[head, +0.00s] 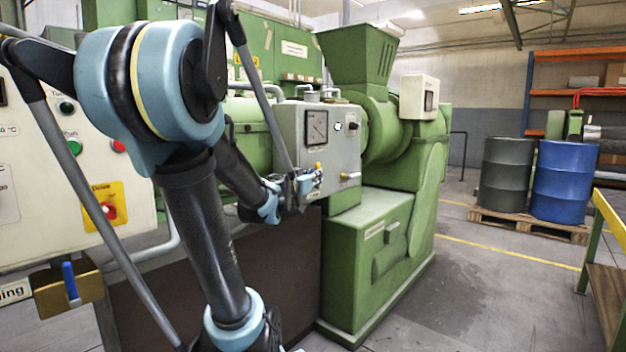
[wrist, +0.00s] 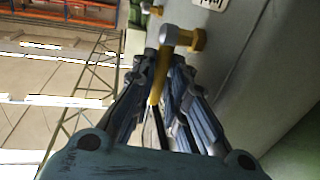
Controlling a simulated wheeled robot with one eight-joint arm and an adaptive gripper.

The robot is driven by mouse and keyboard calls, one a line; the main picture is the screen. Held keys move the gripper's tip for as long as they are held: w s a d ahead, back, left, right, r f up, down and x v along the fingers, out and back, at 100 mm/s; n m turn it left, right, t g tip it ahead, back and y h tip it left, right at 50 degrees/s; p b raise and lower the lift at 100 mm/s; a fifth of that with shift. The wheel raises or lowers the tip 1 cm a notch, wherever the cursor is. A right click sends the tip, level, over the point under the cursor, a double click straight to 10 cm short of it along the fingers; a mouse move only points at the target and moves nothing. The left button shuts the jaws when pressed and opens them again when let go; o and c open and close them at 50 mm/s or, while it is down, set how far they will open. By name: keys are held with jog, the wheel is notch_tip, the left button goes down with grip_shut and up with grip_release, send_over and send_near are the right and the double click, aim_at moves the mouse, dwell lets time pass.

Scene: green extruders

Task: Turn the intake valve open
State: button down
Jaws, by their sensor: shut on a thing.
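A grey control box (head: 333,135) on the green machine carries small yellow and brass-coloured fittings. My gripper (head: 308,184) is at the lower front of this box. In the wrist view, my gripper (wrist: 160,105) is shut on a narrow yellow valve handle (wrist: 154,86), which runs between the fingers. The fingers hide part of the handle. A brass-coloured fitting (wrist: 183,39) stands out from the grey panel just beyond the fingertips. In the head view a yellow tip (head: 318,166) shows just above the gripper. I cannot read a label naming the intake valve.
A brass-coloured fitting (head: 349,177) sits right of my gripper. A white control panel (head: 60,170) and a blue-handled valve (head: 70,281) are at the left. The green machine's base (head: 365,265) stands below the box. Drums (head: 565,180) stand on a pallet. The floor at right is open.

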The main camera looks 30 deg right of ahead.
jog(key=shift+a+f, duration=0.1)
jog(key=shift+a, duration=0.05)
jog(key=c, duration=1.6)
grip_release()
jog(key=shift+w, duration=0.1)
jog(key=shift+v, duration=5.95)
